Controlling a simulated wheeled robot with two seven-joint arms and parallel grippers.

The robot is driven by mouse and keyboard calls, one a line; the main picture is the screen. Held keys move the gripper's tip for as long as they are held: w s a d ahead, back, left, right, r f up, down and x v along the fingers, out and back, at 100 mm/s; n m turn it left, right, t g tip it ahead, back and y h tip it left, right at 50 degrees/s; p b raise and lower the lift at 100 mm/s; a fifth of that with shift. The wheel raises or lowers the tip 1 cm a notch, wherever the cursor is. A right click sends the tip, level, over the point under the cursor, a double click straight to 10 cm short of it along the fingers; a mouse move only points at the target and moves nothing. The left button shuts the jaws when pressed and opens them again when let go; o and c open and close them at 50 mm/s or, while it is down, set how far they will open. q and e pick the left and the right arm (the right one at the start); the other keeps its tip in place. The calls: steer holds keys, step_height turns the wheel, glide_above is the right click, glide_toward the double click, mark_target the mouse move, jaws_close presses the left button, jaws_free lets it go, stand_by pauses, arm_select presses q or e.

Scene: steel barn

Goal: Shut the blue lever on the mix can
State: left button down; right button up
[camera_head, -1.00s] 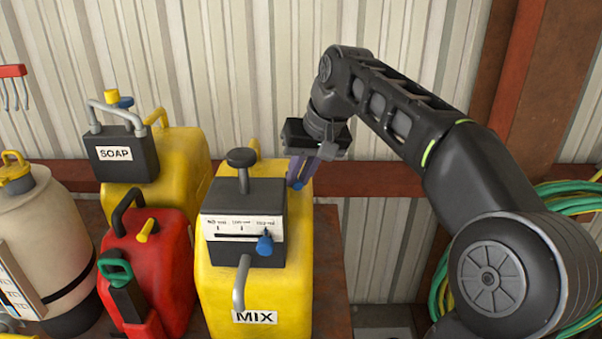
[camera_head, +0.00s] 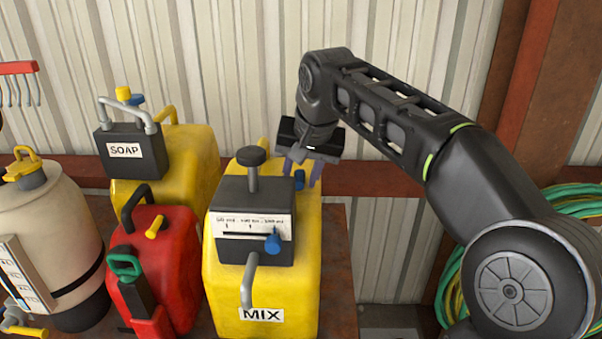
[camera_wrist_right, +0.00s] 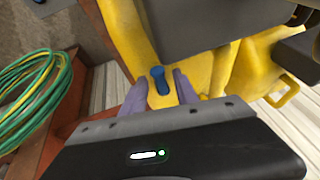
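The yellow mix can (camera_head: 225,304), labelled MIX, stands upright with a black box (camera_head: 240,194) on top. A small blue lever (camera_head: 299,180) sticks up from the can's top, behind and right of the box. It also shows in the right wrist view (camera_wrist_right: 160,82). My right gripper (camera_head: 302,172) points down over it. Its two purple fingers are apart, one on each side of the lever; firm contact cannot be made out. A separate blue knob (camera_head: 273,243) is on the box's scale panel. My left gripper is not in view.
A red can (camera_head: 182,262) and a yellow SOAP can (camera_head: 192,160) stand left of the mix can, with a cream sprayer (camera_head: 45,220) farther left. A corrugated wall (camera_head: 230,60) is behind. Green and yellow hose (camera_head: 447,285) is coiled at right.

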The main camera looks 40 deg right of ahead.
steer(key=shift+s+r, duration=0.2)
steer(key=shift+r, duration=0.4)
steer(key=p+v, duration=0.1)
steer(key=v, duration=0.5)
steer(key=shift+s+r, duration=0.2)
steer(key=shift+a, duration=0.1)
